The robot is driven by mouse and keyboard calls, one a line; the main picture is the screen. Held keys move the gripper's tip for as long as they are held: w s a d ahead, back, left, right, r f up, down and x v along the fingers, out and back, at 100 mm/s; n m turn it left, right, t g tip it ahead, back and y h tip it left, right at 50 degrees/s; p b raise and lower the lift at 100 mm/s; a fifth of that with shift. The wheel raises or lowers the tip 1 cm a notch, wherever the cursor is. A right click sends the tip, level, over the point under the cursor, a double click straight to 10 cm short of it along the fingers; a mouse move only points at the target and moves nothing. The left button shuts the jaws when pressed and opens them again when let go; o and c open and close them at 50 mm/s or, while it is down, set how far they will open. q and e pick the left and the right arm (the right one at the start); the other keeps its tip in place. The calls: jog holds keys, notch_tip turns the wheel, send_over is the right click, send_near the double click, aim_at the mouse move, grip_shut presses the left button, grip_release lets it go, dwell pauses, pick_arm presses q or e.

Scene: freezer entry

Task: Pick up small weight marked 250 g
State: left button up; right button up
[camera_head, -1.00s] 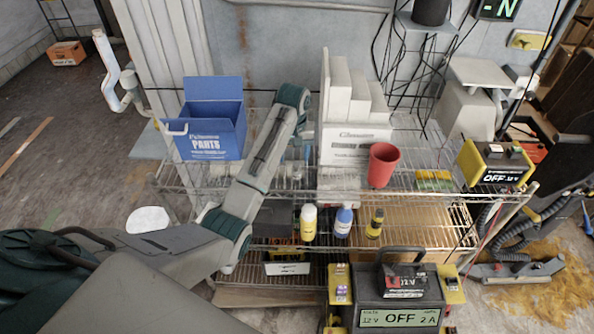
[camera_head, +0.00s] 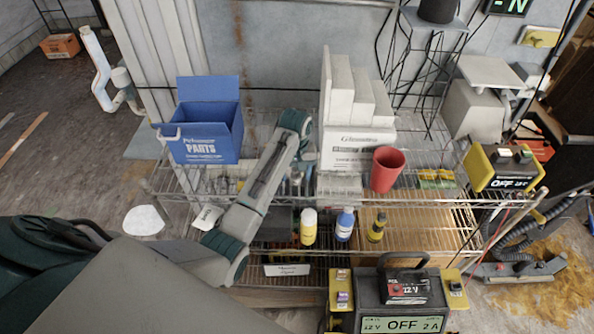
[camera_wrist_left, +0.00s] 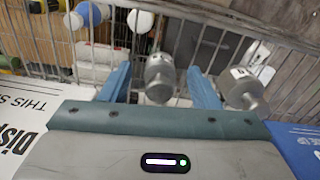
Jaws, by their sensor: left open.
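In the left wrist view, a small grey metal weight (camera_wrist_left: 158,78) stands between the two blue fingers of my left gripper (camera_wrist_left: 160,84), which are open with a gap around it. A second metal weight (camera_wrist_left: 243,90) with a pale label is just outside the right finger. I cannot read 250 g on either. In the head view my left arm reaches over the wire shelf's top level, between the blue parts box (camera_head: 205,145) and the white box (camera_head: 352,148). The gripper's fingertips and the weights are largely hidden there. My right gripper does not show.
A red cup (camera_head: 387,170) stands right of the white box. Several bottles, including a blue-and-white one (camera_head: 344,225), stand on the shelf below. A yellow-black battery unit (camera_head: 502,167) is at the shelf's right end. Boxes flank my left gripper closely on both sides.

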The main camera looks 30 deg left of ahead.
pick_arm(q)
jog(key=shift+w+a+f, duration=0.25)
jog(key=shift+w+f, duration=0.15)
jog(key=shift+f, duration=0.35)
jog(key=shift+s+d+r, duration=0.15)
jog(key=shift+s+r, duration=0.05)
jog(key=shift+c, duration=0.5)
jog(key=shift+s+d+r, duration=0.1)
jog(key=shift+s+r, duration=0.05)
jog(key=c, duration=0.3)
jog(key=shift+s, duration=0.1)
jog(key=c, duration=0.4)
grip_shut()
